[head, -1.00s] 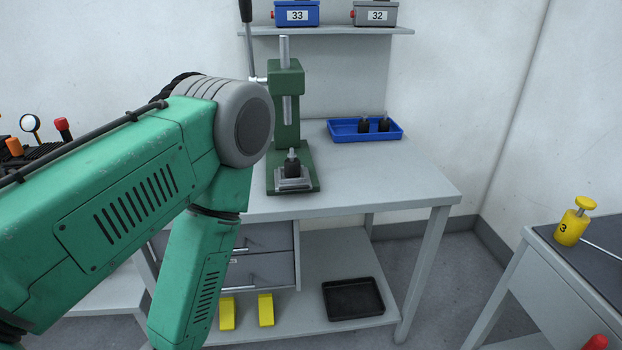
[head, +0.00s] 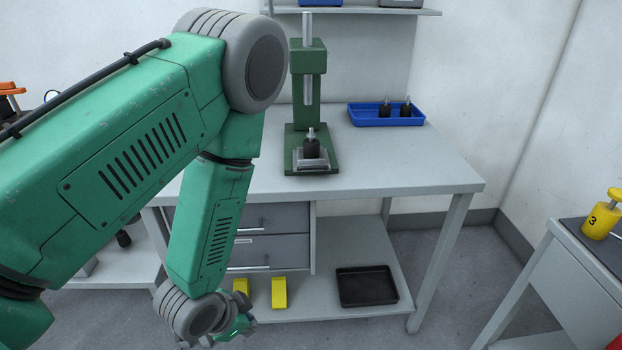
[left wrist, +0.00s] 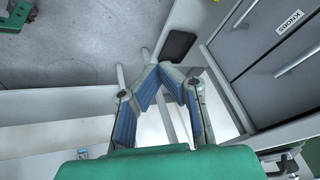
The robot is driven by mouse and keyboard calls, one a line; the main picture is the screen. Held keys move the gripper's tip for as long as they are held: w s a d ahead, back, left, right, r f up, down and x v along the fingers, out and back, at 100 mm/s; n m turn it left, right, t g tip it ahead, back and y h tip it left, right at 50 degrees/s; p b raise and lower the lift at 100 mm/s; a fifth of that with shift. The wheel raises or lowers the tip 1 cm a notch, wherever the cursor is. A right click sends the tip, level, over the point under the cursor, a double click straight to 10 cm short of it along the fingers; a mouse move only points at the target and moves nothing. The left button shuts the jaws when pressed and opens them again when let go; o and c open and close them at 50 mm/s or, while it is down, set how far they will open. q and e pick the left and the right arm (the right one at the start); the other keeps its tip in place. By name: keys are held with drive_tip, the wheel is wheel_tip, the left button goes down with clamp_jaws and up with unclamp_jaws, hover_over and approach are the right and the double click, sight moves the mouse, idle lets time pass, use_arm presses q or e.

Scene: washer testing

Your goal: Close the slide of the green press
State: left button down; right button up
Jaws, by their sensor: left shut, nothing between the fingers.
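The green press (head: 307,60) stands on the grey workbench, upright, right of my left arm's elbow. Its slide (head: 312,165), a small grey metal plate, is low at the front of the press base with a black part (head: 311,148) with a metal pin on it. The ram hangs above, apart from the part. My left gripper (head: 240,325) is low at the bottom of the head view, in front of the bench and well below the press. In the left wrist view its blue-padded fingers (left wrist: 160,72) meet at the tips with nothing between. My right gripper is out of view.
A blue tray (head: 352,117) with two black parts sits right of the press. Drawers (head: 270,250), two yellow blocks and a black tray (head: 367,286) are below the bench top. A yellow piece (head: 601,216) stands on the right-hand table. Floor shows between the tables.

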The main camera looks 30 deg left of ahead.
use_arm(q)
drive_tip(key=w+a+r+m+t+h+b, duration=0.2)
drive_tip(key=w+r+m+t+h+b, duration=0.25)
drive_tip(key=w+r+m+t, duration=1.15)
drive_tip(key=w+r+n+g+b, duration=0.1)
drive_tip(key=w+g, duration=0.4)
drive_tip(key=w, duration=0.9)
drive_tip(key=shift+w+r+n+y+b, duration=0.25)
drive_tip(key=shift+n+y+b, duration=0.1)
drive_tip(key=shift+n, duration=0.35)
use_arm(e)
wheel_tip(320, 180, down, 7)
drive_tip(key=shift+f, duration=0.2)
use_arm(q)
drive_tip(key=shift+d, duration=0.1)
